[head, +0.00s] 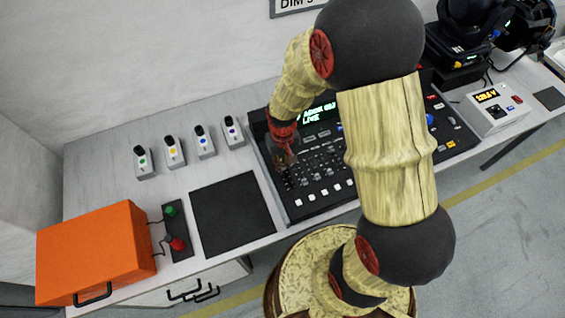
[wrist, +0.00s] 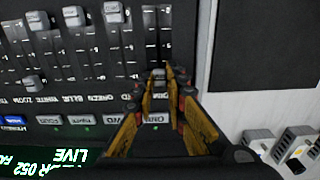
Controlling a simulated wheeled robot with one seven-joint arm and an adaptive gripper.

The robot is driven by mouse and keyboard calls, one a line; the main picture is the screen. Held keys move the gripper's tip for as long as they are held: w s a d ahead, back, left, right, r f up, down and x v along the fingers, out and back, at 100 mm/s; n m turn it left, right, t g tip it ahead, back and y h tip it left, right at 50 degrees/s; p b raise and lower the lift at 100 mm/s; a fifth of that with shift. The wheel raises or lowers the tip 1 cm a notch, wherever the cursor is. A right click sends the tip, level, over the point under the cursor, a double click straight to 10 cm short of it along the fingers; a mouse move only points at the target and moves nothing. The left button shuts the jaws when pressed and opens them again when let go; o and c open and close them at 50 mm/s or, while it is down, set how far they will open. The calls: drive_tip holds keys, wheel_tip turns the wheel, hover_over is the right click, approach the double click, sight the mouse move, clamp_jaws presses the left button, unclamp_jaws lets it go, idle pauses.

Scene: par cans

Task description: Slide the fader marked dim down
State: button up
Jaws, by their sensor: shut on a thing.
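The lighting console (head: 262,136) stands on the bench, with my gripper (head: 285,160) low over its left part. In the wrist view, which looks at the console upside down, my gripper (wrist: 160,82) is shut on the fader cap (wrist: 158,73) of the rightmost slot. That cap sits at the slot's end nearest the display, and the slot runs clear towards the top of the picture.
Other fader caps (wrist: 74,16) stand close by in the wrist view, at differing heights. A row of buttons (wrist: 83,120) and the green display (wrist: 45,160) lie below. A black mat (head: 232,215) and an orange case (head: 95,250) are left of the console.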

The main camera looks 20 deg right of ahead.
sight(292, 189)
clamp_jaws()
idle(0.3)
drive_tip(key=s+p, duration=0.1)
drive_tip(key=s, duration=0.7)
drive_tip(key=shift+s+p, duration=0.2)
drive_tip(key=shift+p, duration=0.15)
drive_tip(key=o, duration=0.5)
unclamp_jaws()
drive_tip(key=shift+o, duration=1)
drive_tip(key=shift+r, duration=0.2)
wheel_tip(292, 189, up, 12)
drive_tip(key=shift+f, duration=0.2)
